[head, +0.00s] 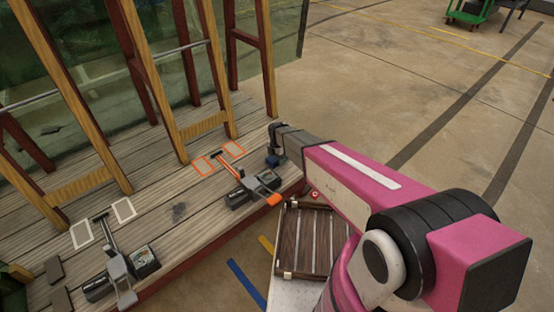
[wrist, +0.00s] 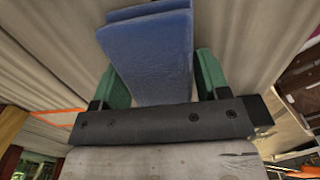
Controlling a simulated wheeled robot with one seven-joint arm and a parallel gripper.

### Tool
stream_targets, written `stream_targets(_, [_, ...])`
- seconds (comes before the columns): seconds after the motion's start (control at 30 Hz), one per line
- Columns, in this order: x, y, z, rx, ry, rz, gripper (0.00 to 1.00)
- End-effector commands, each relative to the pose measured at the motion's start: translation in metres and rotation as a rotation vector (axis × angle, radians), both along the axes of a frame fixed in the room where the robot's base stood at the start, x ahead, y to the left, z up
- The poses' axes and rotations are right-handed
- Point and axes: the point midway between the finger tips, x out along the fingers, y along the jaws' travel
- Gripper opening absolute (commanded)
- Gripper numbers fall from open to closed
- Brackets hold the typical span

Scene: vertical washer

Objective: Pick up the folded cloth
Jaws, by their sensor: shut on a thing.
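The folded cloth (wrist: 155,60) is blue and shows in the wrist view as stacked layers. It lies between the two green fingers of my gripper (wrist: 162,76), which is shut on it. In the head view my gripper (head: 280,157) is at the end of the pink arm, over the right end of the wooden plank deck. Only a small dark blue patch of the cloth (head: 272,161) shows there; my arm hides the rest. Whether the cloth touches the planks I cannot tell.
The plank deck (head: 178,212) holds wooden uprights (head: 150,75), an orange-handled device (head: 240,186) close to my gripper, and a grey one (head: 118,265) at lower left. A brown slatted rack (head: 312,240) is below my arm. Open concrete floor (head: 400,80) lies to the right.

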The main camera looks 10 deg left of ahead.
Motion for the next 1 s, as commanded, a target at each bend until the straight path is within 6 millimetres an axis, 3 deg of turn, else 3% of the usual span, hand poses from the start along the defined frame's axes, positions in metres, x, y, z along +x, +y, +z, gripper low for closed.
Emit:
stream_targets(0.23, [-0.001, 0.000, 0.012, 0.000, 0.000, 0.000, 0.45])
stream_targets(0.43, [-0.003, 0.003, 0.046, 0.001, -0.001, 0.001, 0.45])
stream_targets(0.7, [-0.028, 0.060, 0.080, 0.001, -0.001, 0.003, 0.45])
stream_targets(1.0, [-0.045, 0.098, 0.105, 0.000, 0.000, 0.001, 0.45])
